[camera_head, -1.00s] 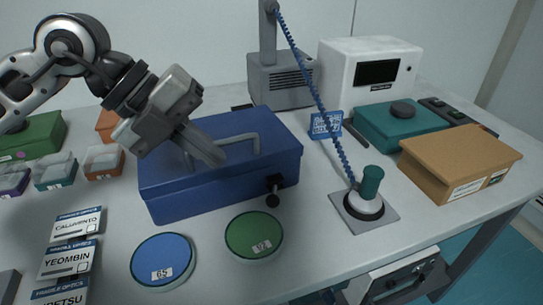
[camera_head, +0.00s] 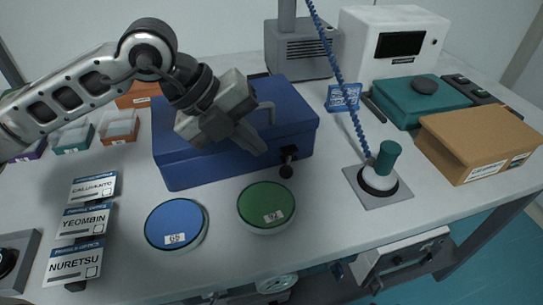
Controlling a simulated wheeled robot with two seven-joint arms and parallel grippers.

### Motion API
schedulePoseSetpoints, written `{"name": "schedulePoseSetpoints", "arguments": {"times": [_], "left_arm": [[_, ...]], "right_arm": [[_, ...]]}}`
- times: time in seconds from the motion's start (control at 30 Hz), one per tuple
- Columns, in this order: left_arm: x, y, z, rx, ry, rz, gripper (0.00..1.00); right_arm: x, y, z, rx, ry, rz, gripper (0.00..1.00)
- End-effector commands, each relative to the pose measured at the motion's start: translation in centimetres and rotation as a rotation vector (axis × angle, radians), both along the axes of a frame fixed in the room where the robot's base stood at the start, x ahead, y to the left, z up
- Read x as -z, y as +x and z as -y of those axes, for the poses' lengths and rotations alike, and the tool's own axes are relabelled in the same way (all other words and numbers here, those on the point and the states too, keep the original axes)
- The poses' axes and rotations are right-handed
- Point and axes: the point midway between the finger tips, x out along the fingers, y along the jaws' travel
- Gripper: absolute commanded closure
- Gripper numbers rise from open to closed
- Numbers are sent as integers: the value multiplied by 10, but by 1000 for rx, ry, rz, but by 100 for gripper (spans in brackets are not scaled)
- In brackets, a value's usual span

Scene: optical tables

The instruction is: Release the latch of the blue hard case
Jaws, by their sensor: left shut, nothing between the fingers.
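The blue hard case (camera_head: 183,171) lies closed in the middle of the table, with a grey handle (camera_head: 268,108) on its lid. Its black latch (camera_head: 288,157) with a round knob sits on the front face, near the right end. My left gripper (camera_head: 262,150) is shut and empty. Its fingers point down and right, in front of the lid's front edge in the picture, just left of the latch. I see a gap between fingertips and latch. The arm hides part of the lid and handle. My right gripper is not in view.
A green round container (camera_head: 266,206) and a blue one (camera_head: 176,224) stand in front of the case. To the right are a green-handled tool on a plate (camera_head: 381,172), a teal case (camera_head: 420,101) and a brown box (camera_head: 480,140).

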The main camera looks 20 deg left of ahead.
Motion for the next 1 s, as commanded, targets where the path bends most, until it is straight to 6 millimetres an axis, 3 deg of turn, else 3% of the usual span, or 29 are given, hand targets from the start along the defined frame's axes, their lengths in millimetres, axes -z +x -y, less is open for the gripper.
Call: {"name": "schedulePoseSetpoints", "arguments": {"times": [0.1,0.33,0.8,1.0], "left_arm": [[19,6,13,2,-2,-4,100],[41,14,26,1,0,-1,100],[47,16,30,0,-1,0,100],[50,13,45,3,-3,0,100]], "right_arm": [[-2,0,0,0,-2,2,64],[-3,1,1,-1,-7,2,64],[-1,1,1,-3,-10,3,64],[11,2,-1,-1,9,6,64]]}}
